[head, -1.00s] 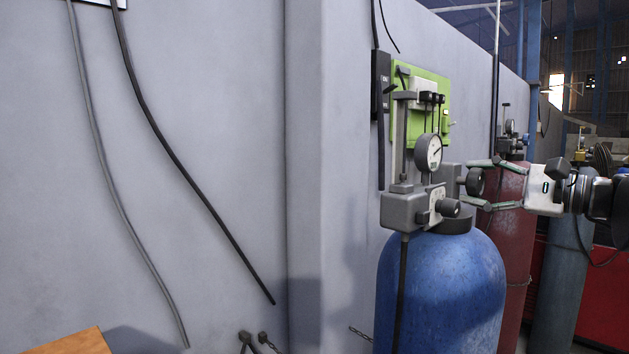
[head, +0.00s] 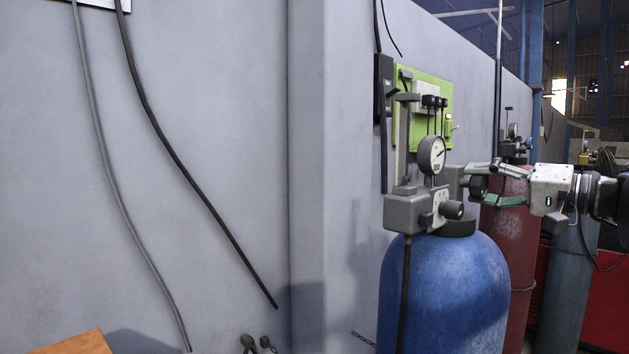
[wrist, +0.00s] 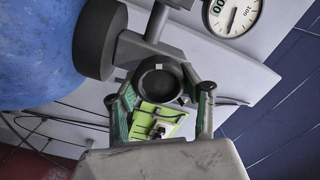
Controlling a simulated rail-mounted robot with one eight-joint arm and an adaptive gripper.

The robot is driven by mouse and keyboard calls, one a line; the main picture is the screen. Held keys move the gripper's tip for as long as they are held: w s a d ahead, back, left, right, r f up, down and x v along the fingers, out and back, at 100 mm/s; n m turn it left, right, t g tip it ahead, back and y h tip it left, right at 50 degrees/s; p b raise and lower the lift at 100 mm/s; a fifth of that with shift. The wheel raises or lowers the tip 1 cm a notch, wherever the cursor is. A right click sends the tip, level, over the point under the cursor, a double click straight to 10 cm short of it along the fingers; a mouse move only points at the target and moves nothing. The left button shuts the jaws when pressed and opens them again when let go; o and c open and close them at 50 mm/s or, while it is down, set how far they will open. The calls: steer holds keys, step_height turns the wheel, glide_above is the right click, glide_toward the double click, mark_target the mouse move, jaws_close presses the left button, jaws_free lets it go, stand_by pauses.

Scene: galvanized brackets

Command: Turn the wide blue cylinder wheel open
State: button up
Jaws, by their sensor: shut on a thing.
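The wide blue cylinder (head: 445,290) stands upright at right of centre in the head view. Its blue side also shows at the upper left of the wrist view (wrist: 35,55). A grey valve block with a round gauge (head: 432,155) sits on its top. The dark round wheel (head: 477,186) sticks out on the right side of the valve. My gripper (head: 481,184) reaches in from the right, its two fingers shut on the wheel. In the wrist view the wheel (wrist: 158,86) sits between the fingers, facing the camera.
A red cylinder (head: 507,235) and a grey-blue cylinder (head: 565,290) stand behind, below my arm. A green panel (head: 437,100) hangs on the grey wall behind the valve. A second valve knob (head: 452,209) and a thin dark hose (head: 403,295) are at the front.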

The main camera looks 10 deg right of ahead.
steer(key=shift+n, duration=0.7)
steer(key=o, duration=1.2)
steer(key=v, duration=1.2)
